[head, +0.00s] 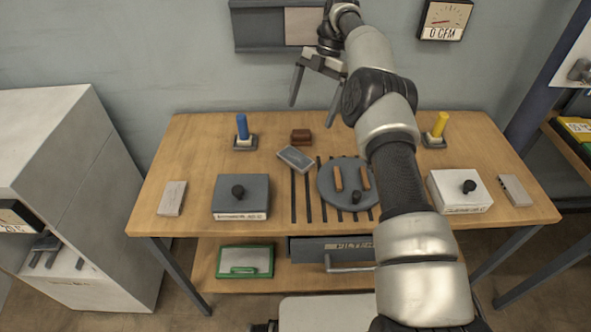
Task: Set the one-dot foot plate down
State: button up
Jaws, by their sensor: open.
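No plate shows a dot that I can make out, so I cannot tell which is the one-dot foot plate. A light flat plate (172,198) lies at the table's left end, and a similar one (514,190) lies at the right end. A blue-grey rectangular plate (296,158) lies tilted in plan near the middle, at the dark slats. My gripper (313,112) is raised over the back of the table with its fingers spread. Nothing shows between them. My arm hides part of the table right of centre.
A round grey disc (327,193) with two orange bars sits on slats (293,198). A grey box (241,204) and a white box (449,200) flank it. Blue (242,127) and yellow (440,124) posts and a brown block (301,136) stand behind. Bare wood (200,150) shows back left.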

jog(key=b, duration=0.3)
send_near(296, 157)
jog(key=shift+x, duration=3.85)
jog(key=shift+r, duration=0.1)
jog(key=c, duration=1.3)
